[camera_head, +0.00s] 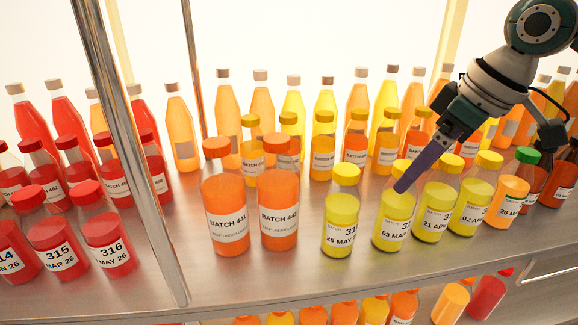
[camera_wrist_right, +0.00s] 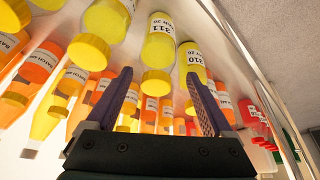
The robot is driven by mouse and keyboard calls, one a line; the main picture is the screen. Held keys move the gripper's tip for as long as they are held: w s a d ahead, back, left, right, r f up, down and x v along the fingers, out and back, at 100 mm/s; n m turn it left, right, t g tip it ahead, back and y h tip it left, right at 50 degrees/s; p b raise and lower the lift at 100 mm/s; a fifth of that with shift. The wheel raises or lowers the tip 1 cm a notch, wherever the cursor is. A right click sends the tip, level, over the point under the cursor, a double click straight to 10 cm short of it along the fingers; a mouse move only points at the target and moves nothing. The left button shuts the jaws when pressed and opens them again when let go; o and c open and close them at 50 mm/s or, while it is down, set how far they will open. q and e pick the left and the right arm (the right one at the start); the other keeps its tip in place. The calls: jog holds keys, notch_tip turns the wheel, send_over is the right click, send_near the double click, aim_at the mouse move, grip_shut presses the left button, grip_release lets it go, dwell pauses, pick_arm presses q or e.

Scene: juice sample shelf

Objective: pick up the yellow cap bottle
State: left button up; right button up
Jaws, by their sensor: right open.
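Yellow cap bottles with yellow juice stand upright in the front row in the head view. From left they include one dated 26 May (camera_head: 341,222), one dated 03 Mar (camera_head: 393,224), one dated 21 Apr (camera_head: 436,213) and another (camera_head: 472,208). My right gripper (camera_head: 403,188) is open and empty, its purple fingers pointing down and overlapping the 03 Mar bottle's upper part. In the right wrist view, the bottle labelled 311 (camera_wrist_right: 157,50) appears between the spread fingers (camera_wrist_right: 158,75), and bottle 310 (camera_wrist_right: 189,45) appears by the right finger. Contact cannot be told. My left gripper is not in view.
Orange bottles (camera_head: 225,211) stand left of the yellow ones, and red bottles (camera_head: 105,237) stand farther left. Taller bottles crowd the rows behind. A metal post (camera_head: 135,150) rises at left. The bare shelf front (camera_head: 290,275) is clear; a lower shelf holds more bottles.

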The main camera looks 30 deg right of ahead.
aim_at(398, 198)
jog(key=shift+b+x, duration=0.3)
jog(key=shift+x, duration=0.85)
jog(key=x, duration=0.1)
jog(key=b+x, duration=0.1)
jog(key=x, duration=0.1)
jog(key=b+x, duration=0.1)
jog(key=shift+s+d+f, duration=0.2)
jog(key=shift+d+f, duration=0.1)
jog(key=shift+f, duration=0.2)
jog(key=shift+w+a+f+b, duration=0.1)
jog(key=shift+w+f+b, duration=0.1)
jog(key=shift+f+b, duration=0.1)
jog(key=c, duration=0.3)
jog(key=shift+r, duration=0.1)
grip_shut()
